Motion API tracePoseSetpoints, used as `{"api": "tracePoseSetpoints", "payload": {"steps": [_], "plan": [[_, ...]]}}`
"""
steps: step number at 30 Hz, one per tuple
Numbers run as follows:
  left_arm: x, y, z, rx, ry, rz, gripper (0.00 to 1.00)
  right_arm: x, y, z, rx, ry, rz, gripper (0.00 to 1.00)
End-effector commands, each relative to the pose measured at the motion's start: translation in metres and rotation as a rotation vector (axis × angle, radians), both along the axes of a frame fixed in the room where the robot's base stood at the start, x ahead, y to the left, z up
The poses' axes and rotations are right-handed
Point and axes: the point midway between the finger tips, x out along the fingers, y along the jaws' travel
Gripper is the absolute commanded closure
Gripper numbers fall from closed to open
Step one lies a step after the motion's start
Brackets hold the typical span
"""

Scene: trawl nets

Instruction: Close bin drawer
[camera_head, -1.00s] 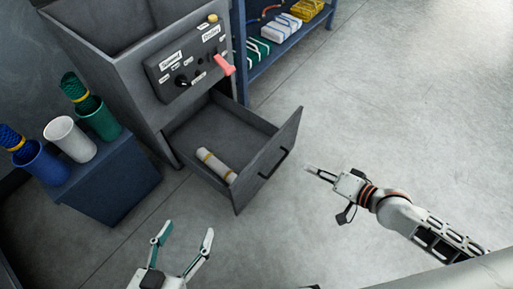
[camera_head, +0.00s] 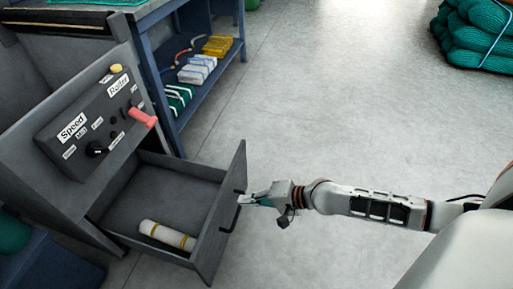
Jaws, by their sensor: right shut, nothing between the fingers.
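The bin drawer (camera_head: 222,210) is pulled out from the grey machine (camera_head: 60,190), with its dark handle (camera_head: 230,214) on the front panel facing right. A white roll with yellow bands (camera_head: 168,235) lies inside the drawer. My right gripper (camera_head: 246,200) is shut and empty, with its fingertips close to the outer face of the drawer front, near the handle. I cannot tell whether they touch it. My left gripper is not in this view.
The machine's control panel (camera_head: 95,128) has knobs and a red lever (camera_head: 142,116) above the drawer. A blue shelf (camera_head: 205,85) with bundles stands behind. Green netting (camera_head: 480,35) is piled at the far right. The floor right of the drawer is clear.

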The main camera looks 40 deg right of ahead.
Motion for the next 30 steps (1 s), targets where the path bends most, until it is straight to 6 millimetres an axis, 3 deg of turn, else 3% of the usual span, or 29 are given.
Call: {"api": "tracePoseSetpoints", "payload": {"steps": [2,6,12,30], "plan": [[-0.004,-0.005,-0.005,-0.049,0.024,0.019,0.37,0.008,0.009,-0.014,0.004,0.008,-0.001,1.00],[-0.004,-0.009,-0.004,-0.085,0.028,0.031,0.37,0.027,0.022,-0.009,0.003,0.001,-0.001,1.00],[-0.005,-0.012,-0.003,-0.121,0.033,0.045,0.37,0.039,0.031,-0.009,0.000,0.001,0.000,1.00],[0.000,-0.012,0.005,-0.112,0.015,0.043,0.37,0.041,0.038,-0.004,0.001,-0.005,0.000,1.00]]}}
